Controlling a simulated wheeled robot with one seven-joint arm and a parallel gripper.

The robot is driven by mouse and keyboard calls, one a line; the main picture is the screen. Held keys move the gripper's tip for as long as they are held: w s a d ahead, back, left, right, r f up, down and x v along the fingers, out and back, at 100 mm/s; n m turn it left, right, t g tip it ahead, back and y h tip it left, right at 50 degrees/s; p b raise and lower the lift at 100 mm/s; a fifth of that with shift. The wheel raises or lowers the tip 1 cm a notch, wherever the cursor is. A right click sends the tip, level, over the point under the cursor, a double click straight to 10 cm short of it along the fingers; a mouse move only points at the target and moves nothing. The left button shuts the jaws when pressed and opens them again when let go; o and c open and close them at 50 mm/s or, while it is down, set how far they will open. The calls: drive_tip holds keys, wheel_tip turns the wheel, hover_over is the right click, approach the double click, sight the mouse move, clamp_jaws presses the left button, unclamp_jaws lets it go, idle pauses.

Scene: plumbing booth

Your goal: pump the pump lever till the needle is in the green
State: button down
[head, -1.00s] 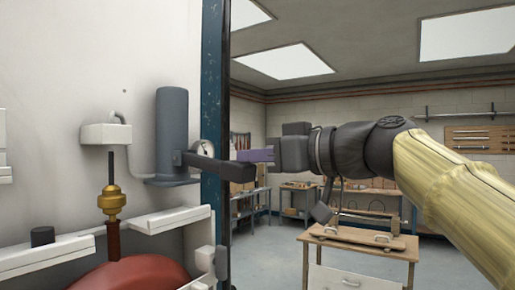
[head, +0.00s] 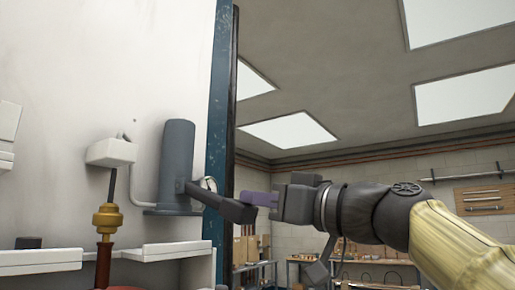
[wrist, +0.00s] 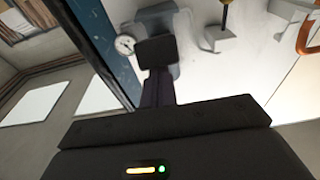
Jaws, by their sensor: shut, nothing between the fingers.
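The dark grey pump lever (head: 222,205) sticks out from the grey pump cylinder (head: 177,165) on the white wall panel and slopes down to the right in the head view. My gripper (head: 252,198) has its purple fingers shut and empty, right by the lever's free end; I cannot tell whether they touch it. In the wrist view the lever's dark end block (wrist: 156,51) shows just beyond the fingers (wrist: 158,90). The round white gauge (wrist: 125,44) is beside it; its needle is too small to read. In the head view the gauge (head: 209,184) is mostly hidden behind the lever.
A blue post (head: 222,110) edges the panel just behind the lever. A white box (head: 111,152) with a brass fitting (head: 106,218) below it is at left. White ledges (head: 165,251) run below the pump. Open room space with workbenches lies behind my arm.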

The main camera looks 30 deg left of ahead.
drive_tip(key=shift+f, duration=0.25)
drive_tip(key=d+r+b, duration=0.1)
drive_tip(key=d+r, duration=0.2)
drive_tip(key=d, duration=0.8)
drive_tip(key=shift+s+d, duration=0.2)
drive_tip(key=shift+s, duration=0.2)
drive_tip(key=shift+w, duration=0.1)
idle(0.3)
